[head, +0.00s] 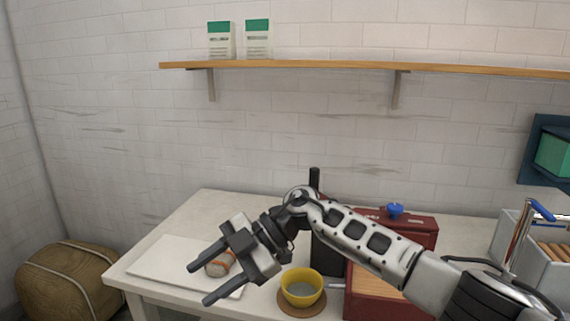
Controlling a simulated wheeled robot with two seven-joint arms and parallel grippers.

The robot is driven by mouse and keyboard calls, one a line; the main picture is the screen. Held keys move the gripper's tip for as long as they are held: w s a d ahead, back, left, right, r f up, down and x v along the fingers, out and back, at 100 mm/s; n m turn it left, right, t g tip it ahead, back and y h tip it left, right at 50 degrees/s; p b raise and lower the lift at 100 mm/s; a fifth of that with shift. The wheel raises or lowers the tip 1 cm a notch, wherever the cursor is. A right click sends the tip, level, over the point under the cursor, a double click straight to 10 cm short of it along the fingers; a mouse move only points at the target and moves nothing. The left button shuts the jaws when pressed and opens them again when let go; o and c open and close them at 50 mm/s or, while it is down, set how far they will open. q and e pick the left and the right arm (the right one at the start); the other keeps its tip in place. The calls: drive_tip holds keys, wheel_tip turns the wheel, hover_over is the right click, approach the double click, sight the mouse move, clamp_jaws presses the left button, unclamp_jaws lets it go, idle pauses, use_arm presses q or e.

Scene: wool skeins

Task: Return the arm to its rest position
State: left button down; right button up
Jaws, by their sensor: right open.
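My right gripper (198,283) hangs over the left part of the table (210,207). Its two fingers are spread apart and point down to the left. A skein (221,264) with an orange-brown band lies on a white board (165,262). It shows between the fingers from this angle; I cannot tell whether they are above it or around it. My right arm reaches in from the lower right and hides part of the table. My left gripper is not in view.
A yellow bowl (302,287) on a brown round mat (302,308) stands close right of the gripper. A dark red box (418,226) is behind my arm. A grey crate (508,228) stands at right. A wooden shelf (300,66) with two cartons is above. A brown pouf (65,283) stands left.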

drive_tip(key=s+a+m+t+y, duration=0.1)
drive_tip(key=s+a+m+y, duration=0.15)
drive_tip(key=y, duration=0.45)
drive_tip(key=s+d+f+m+t+h, duration=0.2)
drive_tip(key=d+f+m+t+h, duration=0.4)
drive_tip(key=d+f+m+t, duration=0.4)
drive_tip(key=s+d+f+m+t+h, duration=0.2)
drive_tip(key=d+f+m+t+h, duration=0.4)
drive_tip(key=d+f+m+t, duration=0.45)
drive_tip(key=s+d+f+m+g+h, duration=0.1)
drive_tip(key=s+d+f+g, duration=0.2)
drive_tip(key=s+d+f, duration=0.1)
drive_tip(key=s+d+f+m+g+h, duration=0.1)
drive_tip(key=s+d+f+g+h, duration=0.1)
drive_tip(key=s+d+f, duration=0.3)
drive_tip(key=s+g, duration=0.1)
drive_tip(key=s, duration=0.3)
drive_tip(key=shift+d+f+g+h, duration=0.15)
drive_tip(key=shift+d+g+h, duration=0.15)
drive_tip(key=shift+d+g, duration=0.1)
drive_tip(key=shift+w, duration=0.15)
